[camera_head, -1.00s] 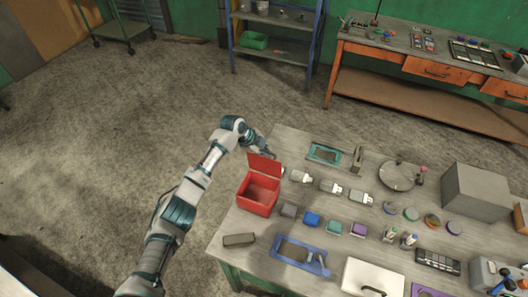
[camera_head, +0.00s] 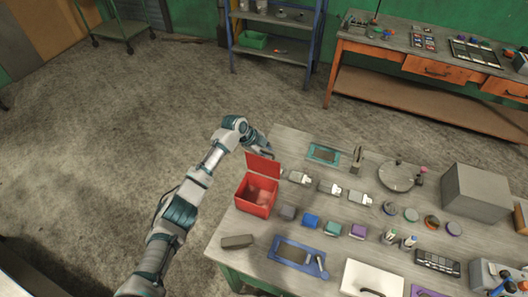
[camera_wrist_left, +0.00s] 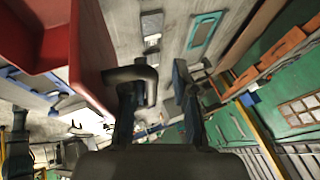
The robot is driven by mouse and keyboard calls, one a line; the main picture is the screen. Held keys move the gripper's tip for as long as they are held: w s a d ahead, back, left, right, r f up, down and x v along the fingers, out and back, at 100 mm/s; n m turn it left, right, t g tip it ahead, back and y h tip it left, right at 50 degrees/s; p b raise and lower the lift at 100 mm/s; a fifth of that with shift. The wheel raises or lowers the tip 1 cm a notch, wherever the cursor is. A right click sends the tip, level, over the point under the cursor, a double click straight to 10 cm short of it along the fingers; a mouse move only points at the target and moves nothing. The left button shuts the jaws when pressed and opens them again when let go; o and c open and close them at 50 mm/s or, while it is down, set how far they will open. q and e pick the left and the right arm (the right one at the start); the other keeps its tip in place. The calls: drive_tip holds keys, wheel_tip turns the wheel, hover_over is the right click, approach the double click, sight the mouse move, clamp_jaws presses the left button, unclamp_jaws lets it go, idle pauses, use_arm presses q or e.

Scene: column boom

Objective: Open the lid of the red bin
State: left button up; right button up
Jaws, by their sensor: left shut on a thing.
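The red bin (camera_head: 256,196) stands at the left edge of the workbench, its top open and its inside visible. Its red lid (camera_head: 263,166) is raised and stands up along the bin's far side. My left gripper (camera_head: 264,151) is behind the lid at its upper edge, with the fingertips partly hidden. In the left wrist view, the red lid (camera_wrist_left: 92,55) is close beside the fingers. A dark curved handle (camera_wrist_left: 132,74) is at the left finger, and my left gripper (camera_wrist_left: 158,85) is shut on it. My right gripper is not in view.
The workbench (camera_head: 228,225) holds several small blocks, white-ended connectors (camera_head: 330,188), a round dial (camera_head: 397,176) and a grey box (camera_head: 475,192) right of the bin. A blue tray (camera_head: 300,256) lies in front. The floor left of the bench is clear.

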use_arm(q)
drive_tip(key=shift+d+f, duration=0.1)
drive_tip(key=v, duration=1.2)
drive_tip(key=shift+f, duration=0.1)
drive_tip(key=shift+d, duration=0.15)
